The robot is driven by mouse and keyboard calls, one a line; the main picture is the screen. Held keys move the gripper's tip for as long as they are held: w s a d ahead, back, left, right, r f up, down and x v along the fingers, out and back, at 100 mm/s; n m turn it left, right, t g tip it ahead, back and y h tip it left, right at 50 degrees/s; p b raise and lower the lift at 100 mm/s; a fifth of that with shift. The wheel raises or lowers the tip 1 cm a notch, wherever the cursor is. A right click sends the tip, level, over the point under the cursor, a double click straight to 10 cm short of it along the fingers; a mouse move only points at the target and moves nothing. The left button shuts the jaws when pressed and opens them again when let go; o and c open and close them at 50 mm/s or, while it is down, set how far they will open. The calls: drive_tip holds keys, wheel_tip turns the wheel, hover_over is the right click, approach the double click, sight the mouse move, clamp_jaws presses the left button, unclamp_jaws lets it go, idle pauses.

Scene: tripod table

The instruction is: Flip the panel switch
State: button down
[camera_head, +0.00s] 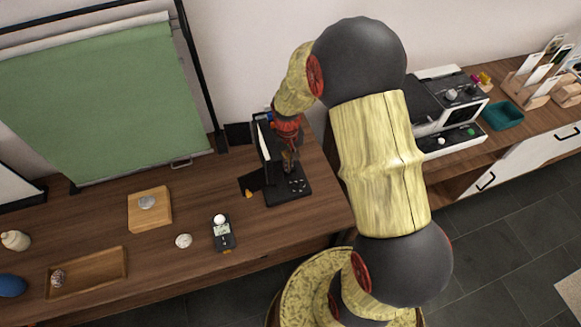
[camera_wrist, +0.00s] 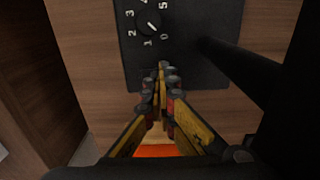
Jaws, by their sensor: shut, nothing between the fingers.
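A black panel (camera_wrist: 190,35) with a numbered dial (camera_wrist: 150,22) fills the upper middle of the wrist view. In the head view a black unit (camera_head: 296,190) with small controls on its base stands near the right end of the wooden table. My gripper (camera_head: 292,170) reaches down over this unit from behind. In the wrist view my gripper (camera_wrist: 164,70) is shut and empty, its fingertips over the panel's lower edge, below the dial. I cannot make out the switch; the fingers cover part of the panel. Whether the fingertips touch it I cannot tell.
The wooden table (camera_head: 185,268) carries a wooden block with a grey stone (camera_head: 147,202), a pale stone (camera_head: 183,241), a handheld meter (camera_head: 222,236) and a tray (camera_head: 100,262). A green screen (camera_head: 100,105) stands behind. A dark machine (camera_head: 450,105) stands on the right counter.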

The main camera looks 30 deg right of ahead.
drive_tip(key=shift+r, duration=0.1)
drive_tip(key=shift+r+p, duration=2.75)
drive_tip(key=shift+r, duration=0.7)
drive_tip(key=shift+s+f, duration=0.1)
